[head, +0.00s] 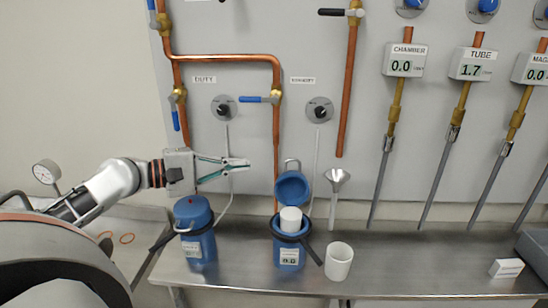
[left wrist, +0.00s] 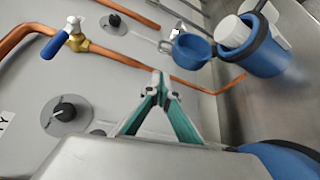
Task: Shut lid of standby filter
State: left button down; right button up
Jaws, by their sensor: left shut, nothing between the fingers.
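The standby filter (head: 289,254) is a blue canister on the steel bench, below the STANDBY label. Its blue lid (head: 292,187) stands raised open at the back, with a wire loop above it. A white cartridge (head: 290,219) sticks up out of the canister mouth. In the left wrist view the open lid (left wrist: 192,50), the cartridge (left wrist: 232,31) and the canister (left wrist: 265,55) show at the upper right. My left gripper (head: 246,164) is shut and empty, left of the open lid and slightly higher, touching nothing visible. My right gripper is not in view.
The duty filter (head: 196,226), blue with its lid down, stands left under my gripper. A white cup (head: 339,261) stands right of the standby filter, and a funnel (head: 337,180) behind. Copper pipes (head: 276,150) and valve handles run along the wall panel.

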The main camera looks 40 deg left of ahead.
pick_arm(q)
send_over(292, 181)
jog(key=s+a, duration=0.3)
jog(key=a, duration=0.1)
jog(key=shift+w+a+f+b, duration=0.2)
jog(key=shift+w+f+b, duration=0.1)
jog(key=shift+f, duration=0.3)
jog(key=shift+w+d, duration=0.15)
jog(key=shift+w, duration=0.05)
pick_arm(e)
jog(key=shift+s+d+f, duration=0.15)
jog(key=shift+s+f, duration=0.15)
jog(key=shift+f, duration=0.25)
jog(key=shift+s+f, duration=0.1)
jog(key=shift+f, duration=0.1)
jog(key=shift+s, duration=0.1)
